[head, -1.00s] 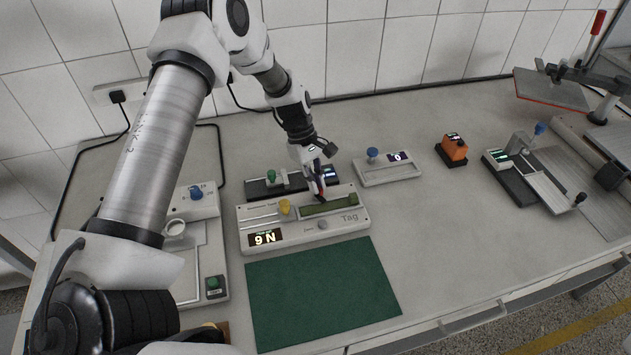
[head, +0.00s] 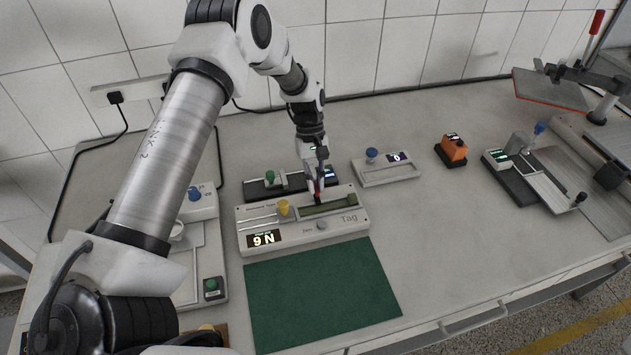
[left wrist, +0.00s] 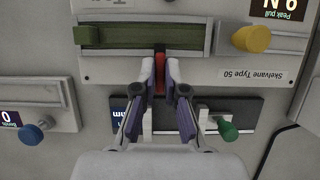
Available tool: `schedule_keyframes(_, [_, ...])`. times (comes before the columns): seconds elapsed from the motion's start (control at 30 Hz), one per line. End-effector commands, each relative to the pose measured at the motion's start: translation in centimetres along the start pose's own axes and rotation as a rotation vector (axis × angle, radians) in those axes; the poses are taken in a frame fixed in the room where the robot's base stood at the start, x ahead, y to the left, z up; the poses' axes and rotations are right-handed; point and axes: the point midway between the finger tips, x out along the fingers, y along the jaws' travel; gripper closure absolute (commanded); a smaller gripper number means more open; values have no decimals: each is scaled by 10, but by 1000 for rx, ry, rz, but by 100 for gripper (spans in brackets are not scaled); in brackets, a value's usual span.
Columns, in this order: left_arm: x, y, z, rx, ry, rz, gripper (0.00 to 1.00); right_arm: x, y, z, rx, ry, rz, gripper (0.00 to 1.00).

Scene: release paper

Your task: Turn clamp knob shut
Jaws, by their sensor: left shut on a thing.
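A long pale tester (head: 250,216) lies at the centre, with a yellow knob (head: 283,207), a green strip (head: 335,207), a grey button (head: 322,225) and a display reading 9 N. Its yellow knob (left wrist: 251,39) shows at the top right of the left wrist view. My left gripper (head: 317,185) points down over the tester. In the left wrist view my left gripper (left wrist: 160,85) is shut on a small red piece (left wrist: 160,82) with a dark end, which reaches the green strip's edge. I cannot tell whether this piece is the clamp knob. My right gripper is not in view.
A dark device with a green knob (head: 270,177) is close behind the tester. A pale device with a blue knob (head: 371,154) and an orange box (head: 454,149) stand to the right. A green mat (head: 320,290) lies in front. Bench space right of the mat is clear.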

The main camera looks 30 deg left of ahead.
Motion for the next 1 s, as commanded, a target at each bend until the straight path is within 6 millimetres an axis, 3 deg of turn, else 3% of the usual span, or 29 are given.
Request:
schedule_keyframes(0.2, [3,-2,1,1,-5,-5,100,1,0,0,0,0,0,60])
schedule_keyframes(0.23, [3,-2,1,1,-5,-5,83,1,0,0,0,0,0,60])
schedule_keyframes(0.3, [3,-1,1,0,-5,-4,65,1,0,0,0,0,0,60])
schedule_keyframes(0.67, [-5,0,0,0,0,1,65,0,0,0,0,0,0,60])
schedule_keyframes(0.77, [-21,1,0,1,1,3,65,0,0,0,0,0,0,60])
schedule_keyframes(1.0, [-82,0,-1,1,0,1,65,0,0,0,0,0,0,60])
